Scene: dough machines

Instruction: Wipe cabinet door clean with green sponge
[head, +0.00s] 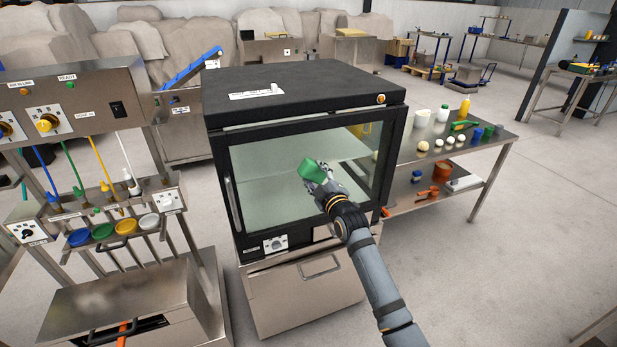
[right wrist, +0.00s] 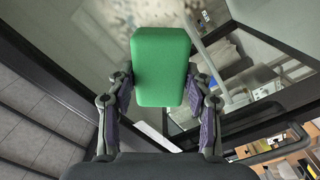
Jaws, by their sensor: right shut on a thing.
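The cabinet (head: 300,110) is a black-topped box with a glass door (head: 270,175) in a dark frame, facing me. My right gripper (head: 318,178) is shut on the green sponge (head: 309,170) in front of the door's glass, right of its middle. In the right wrist view the green sponge (right wrist: 162,66) sits between the two fingers, with the glass behind it. I cannot tell whether the sponge touches the glass. Pale speckled marks show beyond the sponge's top in the wrist view; I cannot tell if they are dirt or reflection. My left gripper is not in view.
A steel table (head: 486,140) at the right holds bottles, dough balls and tools. A steel machine (head: 75,110) with knobs, coloured hoses and bowls stands at the left. A steel drawer unit (head: 305,290) is under the cabinet. Open floor lies at the right front.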

